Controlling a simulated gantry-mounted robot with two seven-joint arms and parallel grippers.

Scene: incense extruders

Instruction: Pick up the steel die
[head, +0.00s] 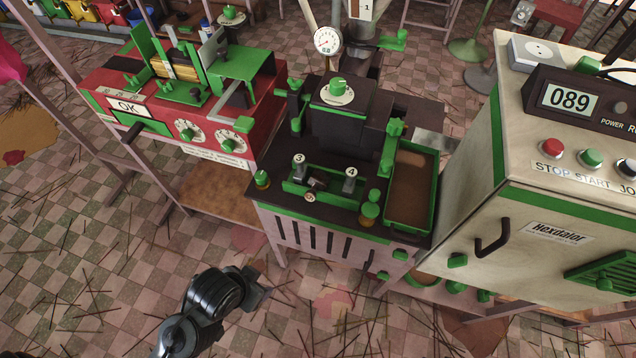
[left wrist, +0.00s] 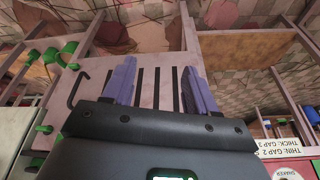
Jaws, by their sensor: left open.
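A small grey metal piece (head: 317,183), which looks like the steel die, lies in the shallow green-edged tray (head: 330,197) on top of the dark extruder machine. It is too small to make out its shape. My left gripper (head: 262,285) is low in front of that machine, below and to the left of the tray, and apart from it. In the left wrist view its two bluish fingers (left wrist: 160,78) are spread with nothing between them, and the slotted front panel (left wrist: 148,92) lies beyond. The die does not show there. My right gripper is in neither view.
A red machine (head: 190,125) with green parts stands left of the extruder. A large cream cabinet (head: 530,215) stands to its right. A green-edged bin (head: 409,190) and green knobs flank the tray. Open tiled floor (head: 130,220) lies front left.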

